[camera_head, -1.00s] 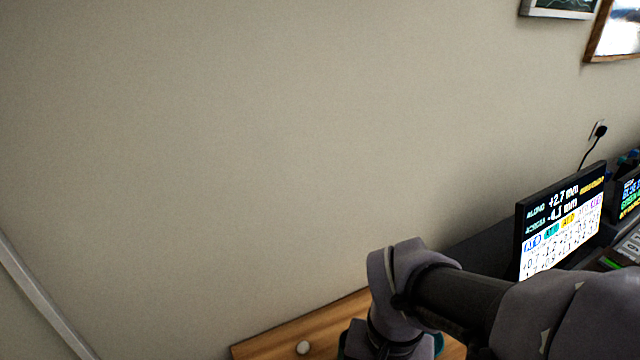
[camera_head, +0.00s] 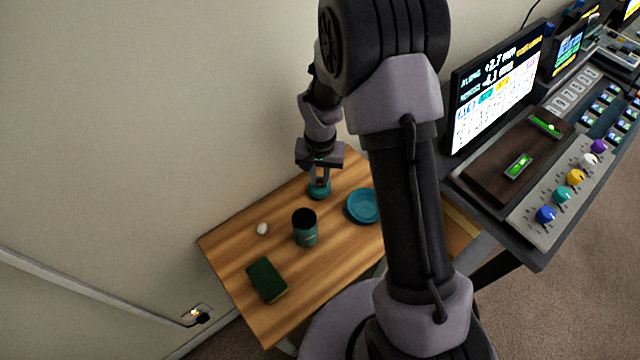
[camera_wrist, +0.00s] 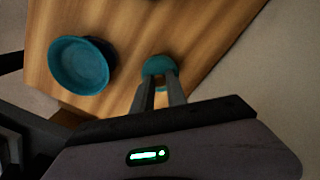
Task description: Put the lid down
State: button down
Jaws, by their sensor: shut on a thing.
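A teal lid (camera_head: 319,190) is in my gripper (camera_head: 320,178), low over the far part of the small wooden table (camera_head: 225,245). In the wrist view the lid (camera_wrist: 158,65) shows at the tips of my gripper (camera_wrist: 160,82), whose fingers are shut on it. I cannot tell whether the lid touches the table. A dark teal cup (camera_head: 305,230) with an open top stands upright on the table, nearer the camera than my gripper.
A teal bowl or dish (camera_head: 363,206) sits right of the cup, partly beside my arm. A small white object (camera_head: 262,229) and a green sponge (camera_head: 267,280) lie to the left and front. A console with a screen (camera_head: 497,88) stands at right; the wall borders the table's left.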

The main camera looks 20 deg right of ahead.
aim_at(320, 180)
notch_tip(320, 180, down, 3)
jog(key=shift+b, duration=0.45)
jog(key=shift+r, duration=0.15)
jog(key=c, duration=1.8)
grip_release()
jog(key=shift+f, duration=0.25)
jog(key=o, duration=0.5)
jog(key=shift+c, duration=0.2)
